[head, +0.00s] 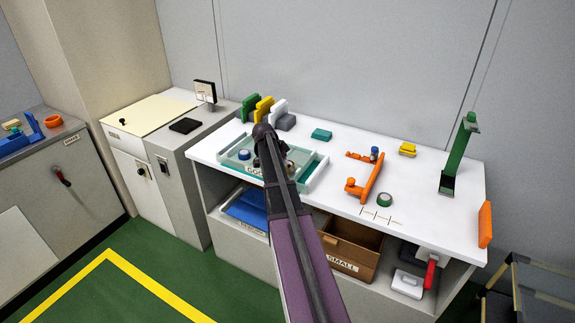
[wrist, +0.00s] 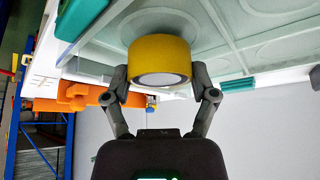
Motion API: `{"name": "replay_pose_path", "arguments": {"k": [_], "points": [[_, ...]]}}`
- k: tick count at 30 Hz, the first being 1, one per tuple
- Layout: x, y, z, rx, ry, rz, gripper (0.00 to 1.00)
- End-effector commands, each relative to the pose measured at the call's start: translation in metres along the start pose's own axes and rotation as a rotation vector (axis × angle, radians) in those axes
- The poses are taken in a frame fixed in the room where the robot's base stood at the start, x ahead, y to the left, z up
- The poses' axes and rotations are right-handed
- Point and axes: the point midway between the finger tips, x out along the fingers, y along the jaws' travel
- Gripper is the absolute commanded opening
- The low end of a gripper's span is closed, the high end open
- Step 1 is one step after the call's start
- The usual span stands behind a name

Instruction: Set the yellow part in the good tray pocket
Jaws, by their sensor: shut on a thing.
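The yellow part (wrist: 160,52), a short round piece with a pale end face, sits between the fingers of my gripper (wrist: 160,84) in the wrist view. My gripper is shut on it. A round pocket of the pale-green tray (wrist: 255,20) shows right behind the part; I cannot tell whether the part touches it. In the head view the good tray (head: 316,172) lies on the left of the white bench, and my arm covers its middle. The yellow part and my fingertips are hidden there. A blue round part (head: 244,154) lies in the tray's left side.
Green, yellow and white upright pieces (head: 263,108) stand behind the tray. A teal block (head: 321,134), an orange fixture (head: 366,182) and a green stand (head: 458,155) are on the bench to the right. Brown bin (head: 352,256) is below.

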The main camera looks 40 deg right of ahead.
Motion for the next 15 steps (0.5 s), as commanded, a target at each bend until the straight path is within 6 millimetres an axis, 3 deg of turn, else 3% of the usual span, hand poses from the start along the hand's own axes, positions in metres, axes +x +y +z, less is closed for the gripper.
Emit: {"name": "replay_pose_path", "arguments": {"k": [15], "points": [[0.0069, 0.0000, 0.0038, 0.000, 0.001, 0.000, 0.14]]}}
